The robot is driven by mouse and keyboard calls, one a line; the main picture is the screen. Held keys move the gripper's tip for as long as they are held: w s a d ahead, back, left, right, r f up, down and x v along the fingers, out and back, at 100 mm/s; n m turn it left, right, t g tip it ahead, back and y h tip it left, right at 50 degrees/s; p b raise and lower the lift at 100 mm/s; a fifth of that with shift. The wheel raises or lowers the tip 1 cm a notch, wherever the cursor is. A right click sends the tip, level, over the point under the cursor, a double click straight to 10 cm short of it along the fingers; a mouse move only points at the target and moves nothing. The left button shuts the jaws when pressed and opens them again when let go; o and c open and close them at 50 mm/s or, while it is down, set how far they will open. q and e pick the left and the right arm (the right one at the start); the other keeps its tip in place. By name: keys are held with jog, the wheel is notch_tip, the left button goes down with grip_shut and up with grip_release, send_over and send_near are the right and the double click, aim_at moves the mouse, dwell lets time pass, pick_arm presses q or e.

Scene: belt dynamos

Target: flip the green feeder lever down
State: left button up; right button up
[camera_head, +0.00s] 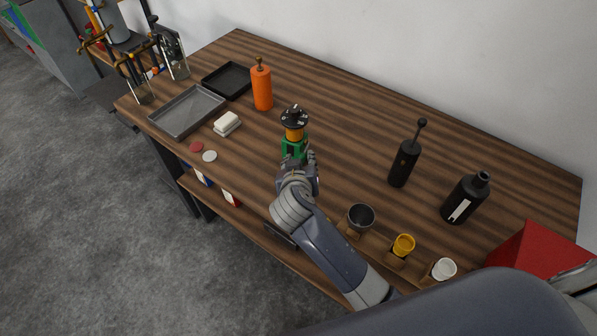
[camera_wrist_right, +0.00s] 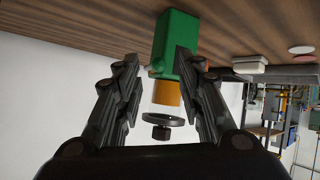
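The green feeder (camera_head: 293,146) stands upright on the wooden table, with an orange middle and a dark round top (camera_head: 294,117). It also shows upside down in the right wrist view (camera_wrist_right: 177,42), with its orange part (camera_wrist_right: 166,92) and a dark knob (camera_wrist_right: 161,132). I cannot make out clearly which part is its lever. My right gripper (camera_head: 298,162) is at the near side of the feeder, low by its green base. Its fingers (camera_wrist_right: 158,58) are spread apart, with the feeder showing between and beyond them; contact cannot be told. My left gripper is not in view.
An orange bottle (camera_head: 262,90) stands behind left, and a black bottle with a rod (camera_head: 403,164) stands right. Another black bottle (camera_head: 464,200), several small cups (camera_head: 361,216) and a red box (camera_head: 535,252) are further right. Trays (camera_head: 160,118) lie left. Table behind the feeder is clear.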

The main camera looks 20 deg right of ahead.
jog(key=v, duration=0.7)
jog(key=shift+s+r, duration=0.15)
jog(key=shift+s, duration=0.15)
jog(key=shift+a, duration=0.2)
